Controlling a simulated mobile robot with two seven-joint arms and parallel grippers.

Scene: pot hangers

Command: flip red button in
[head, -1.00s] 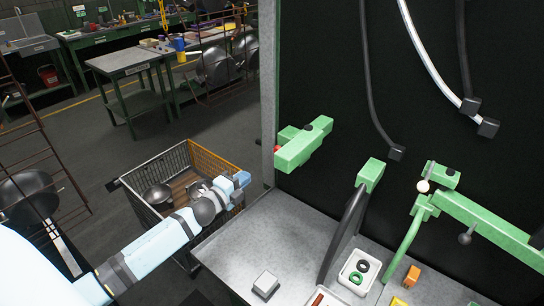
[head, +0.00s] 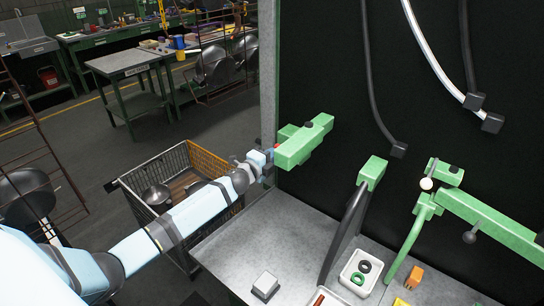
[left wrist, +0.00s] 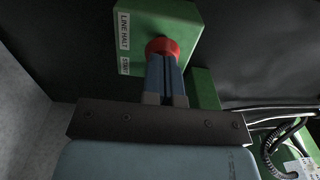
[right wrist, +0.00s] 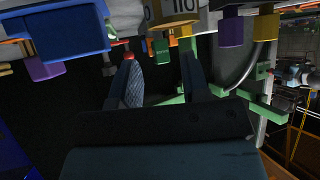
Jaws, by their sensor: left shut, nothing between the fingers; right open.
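My left gripper (left wrist: 166,58) is shut and empty. Its fingertips are at the button and cover its lower part; whether they press it I cannot tell. In the head view the green box (head: 304,142) is fixed at the left edge of the black panel, and my left gripper (head: 270,156) reaches its left end, hiding most of the button. My right gripper (right wrist: 162,62) is open in the right wrist view, away from the button.
A grey worktop (head: 300,235) lies below the box, with a white tray (head: 346,274) holding rings. A green post with a black hanging strap (head: 345,230) stands right of it. A wire cart (head: 165,165) is at the left. Dark cables (left wrist: 275,125) hang near the left wrist.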

